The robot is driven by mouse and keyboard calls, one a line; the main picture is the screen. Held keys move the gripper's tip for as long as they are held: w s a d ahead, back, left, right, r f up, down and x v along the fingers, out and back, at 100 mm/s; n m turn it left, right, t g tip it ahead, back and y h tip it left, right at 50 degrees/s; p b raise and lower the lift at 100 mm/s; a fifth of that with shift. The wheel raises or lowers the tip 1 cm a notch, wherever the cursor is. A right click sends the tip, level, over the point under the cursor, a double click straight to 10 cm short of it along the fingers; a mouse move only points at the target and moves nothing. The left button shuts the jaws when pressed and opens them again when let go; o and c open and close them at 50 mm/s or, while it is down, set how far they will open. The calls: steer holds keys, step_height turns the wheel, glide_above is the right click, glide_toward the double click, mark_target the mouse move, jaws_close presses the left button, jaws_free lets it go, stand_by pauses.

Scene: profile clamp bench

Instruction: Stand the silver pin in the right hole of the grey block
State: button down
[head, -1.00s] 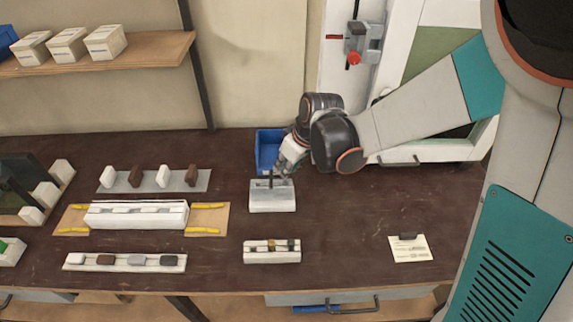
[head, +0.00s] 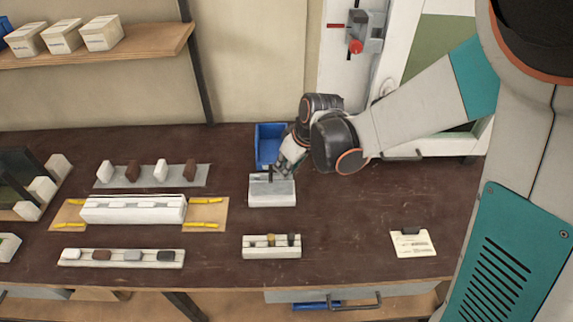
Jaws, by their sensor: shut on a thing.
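The grey block (head: 271,194) stands on the bench, a light box shape with a darker top. My gripper (head: 283,172) is just above the right part of its top, pointing down and shut on the silver pin. The pin itself is too small and too hidden by the fingers to make out. I cannot tell whether its lower end is inside the right hole or above it. A thin dark upright shape (head: 270,173) shows at the middle of the block's top. The holes are not clear at this size.
A blue bin (head: 269,146) stands right behind the block, close to my wrist. A white rack (head: 271,253) with small dark and yellowish pieces lies in front. A white fixture (head: 133,213) is at the left. A paper card (head: 413,244) lies right; the bench between is clear.

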steer(key=shift+f+b, duration=0.75)
steer(key=shift+f, duration=0.25)
steer(key=shift+r, duration=0.1)
steer(key=c, duration=1.4)
jaws_free()
steer(key=shift+c, duration=0.2)
steer(key=shift+r, duration=0.1)
steer(key=shift+r+p, duration=2.95)
steer(key=shift+r, duration=1)
steer(key=s+d+r+m+t+h+b, duration=0.1)
steer(key=s+d+r+m+t+b, duration=0.1)
steer(key=s+d, duration=0.6)
steer(key=s+d+r+m+t+h+b, duration=0.2)
steer(key=s+d+r+m, duration=0.3)
steer(key=s+d, duration=0.3)
steer(key=s+m+b, duration=0.1)
steer(key=s, duration=0.3)
steer(key=shift+s+m+b, duration=0.15)
steer(key=shift+m+b, duration=0.15)
steer(key=shift+b, duration=0.05)
